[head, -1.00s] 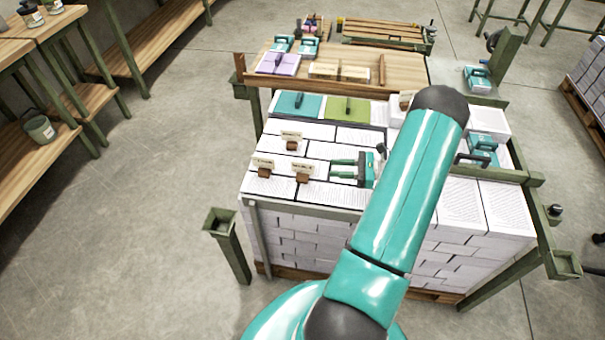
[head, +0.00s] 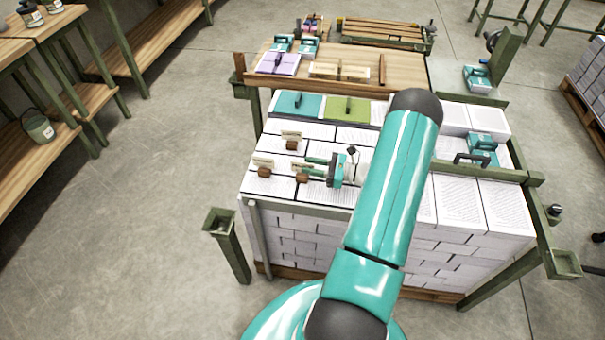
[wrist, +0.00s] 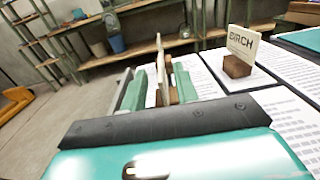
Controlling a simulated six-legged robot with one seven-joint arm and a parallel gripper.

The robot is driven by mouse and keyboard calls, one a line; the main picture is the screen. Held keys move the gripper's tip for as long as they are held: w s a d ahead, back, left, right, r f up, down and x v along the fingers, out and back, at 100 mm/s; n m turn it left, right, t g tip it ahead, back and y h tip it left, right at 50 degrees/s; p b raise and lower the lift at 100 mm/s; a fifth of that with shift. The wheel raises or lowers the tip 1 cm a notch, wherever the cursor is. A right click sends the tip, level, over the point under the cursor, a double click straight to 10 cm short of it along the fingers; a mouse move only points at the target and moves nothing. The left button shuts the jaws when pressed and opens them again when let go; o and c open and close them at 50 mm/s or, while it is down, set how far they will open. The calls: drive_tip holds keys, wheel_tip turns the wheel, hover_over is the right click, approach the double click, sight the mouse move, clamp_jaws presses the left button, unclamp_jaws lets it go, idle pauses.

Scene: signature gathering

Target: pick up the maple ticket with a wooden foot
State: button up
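Three cream tickets on brown wooden feet stand on the paper stacks. In the head view they are a back ticket (head: 291,145), a front-left ticket (head: 263,167) and a front-right ticket (head: 302,177). My gripper (head: 312,166) reaches leftward at the front-right ticket, partly covering its label. In the wrist view my gripper (wrist: 158,92) is open. An edge-on ticket (wrist: 158,62) with a brown foot shows between or just beyond its teal fingers; contact cannot be told. The ticket (wrist: 242,44) to the right reads BIRCH. No maple label is readable.
A teal pad (head: 297,103) and a green pad (head: 348,108) lie behind the tickets. A wooden bench (head: 400,68) stands behind the stacks. An olive post (head: 228,245) stands at the front left. Open floor (head: 150,220) lies to the left.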

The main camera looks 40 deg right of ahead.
sight(303, 164)
drive_tip(key=x, duration=0.3)
drive_tip(key=shift+w+f, duration=0.1)
clamp_jaws()
